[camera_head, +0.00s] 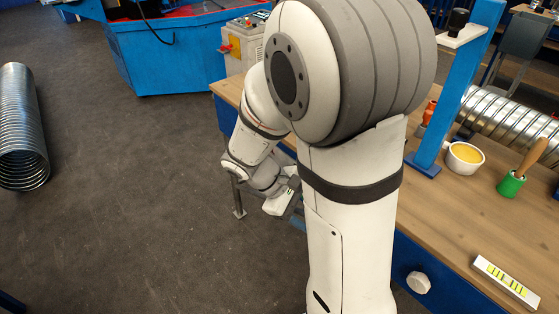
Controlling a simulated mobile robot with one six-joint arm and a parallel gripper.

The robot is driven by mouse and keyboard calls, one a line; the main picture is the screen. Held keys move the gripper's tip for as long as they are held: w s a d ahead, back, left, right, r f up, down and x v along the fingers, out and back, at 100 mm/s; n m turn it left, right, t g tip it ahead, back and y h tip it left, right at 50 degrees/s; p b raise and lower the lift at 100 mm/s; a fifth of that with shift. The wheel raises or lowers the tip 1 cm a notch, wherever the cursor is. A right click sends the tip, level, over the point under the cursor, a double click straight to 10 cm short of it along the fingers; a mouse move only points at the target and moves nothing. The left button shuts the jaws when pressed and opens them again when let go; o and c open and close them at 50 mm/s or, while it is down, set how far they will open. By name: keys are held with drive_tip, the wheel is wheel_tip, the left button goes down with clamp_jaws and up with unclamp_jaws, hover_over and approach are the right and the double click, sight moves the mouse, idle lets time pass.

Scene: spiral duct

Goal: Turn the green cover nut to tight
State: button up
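I see no part that I can clearly make out as a green cover nut. The one plainly green thing is a small round pot or collar (511,184) on the bench at the right, with a wooden handle (531,157) rising from it at a slant. My arm fills the middle of the view. Its wrist end, with my gripper (284,203), hangs low beside the bench's left edge, far from the green piece. The gripper is small and partly hidden by the wrist, so its fingers cannot be made out.
The wooden bench (458,225) carries a blue post (452,90), a ribbed metal duct (495,113), a white bowl with yellow contents (464,158) and a white level-like bar (506,283). A spiral duct (20,125) lies on the floor at left. Open floor lies between.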

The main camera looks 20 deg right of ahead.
drive_tip(key=w+f+n+t+h, duration=0.95)
drive_tip(key=w+f+n, duration=0.35)
drive_tip(key=f+n, duration=0.4)
drive_tip(key=p+x, duration=0.2)
drive_tip(key=x, duration=0.5)
drive_tip(key=shift+w+d+r+n+t, duration=0.15)
drive_tip(key=shift+w+r+n+t, duration=0.15)
drive_tip(key=shift+w+t, duration=0.1)
drive_tip(key=c, duration=1)
drive_tip(key=shift+f+b, duration=0.1)
drive_tip(key=shift+b, duration=0.2)
